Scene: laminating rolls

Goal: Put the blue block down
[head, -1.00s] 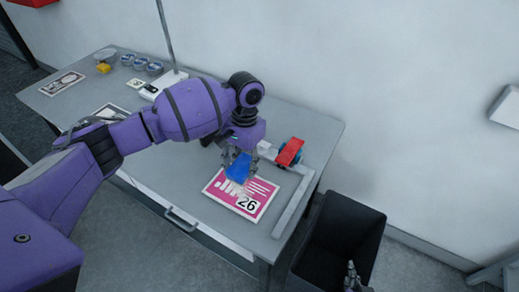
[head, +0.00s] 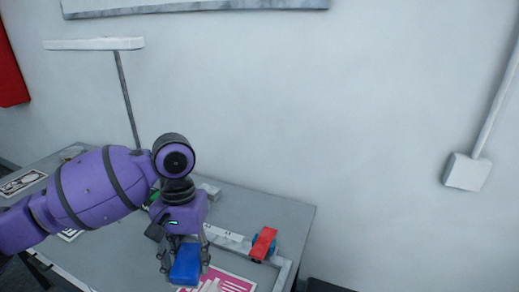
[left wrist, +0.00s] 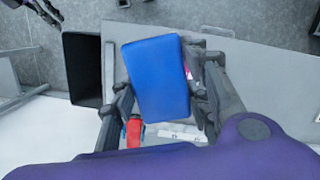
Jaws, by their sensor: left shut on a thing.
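The blue block (head: 185,263) is held between the fingers of my left gripper (head: 186,258). In the left wrist view the block (left wrist: 157,78) fills the space between the two fingers, tilted slightly. In the head view it covers part of the pink and white card (head: 232,284) on the grey table (head: 285,213). The block appears held above the table; the exact gap cannot be told. A dark gripper, apparently my right one (left wrist: 46,12), shows small at the upper left of the left wrist view. Its fingers are too unclear to read.
A red block-like item with blue round parts (head: 263,243) lies near the table's right end, beside a pale strip (head: 228,236). A dark bin (left wrist: 82,68) stands beyond the table edge. A lamp (head: 125,95) stands at the back. A printed card (head: 22,184) lies far left.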

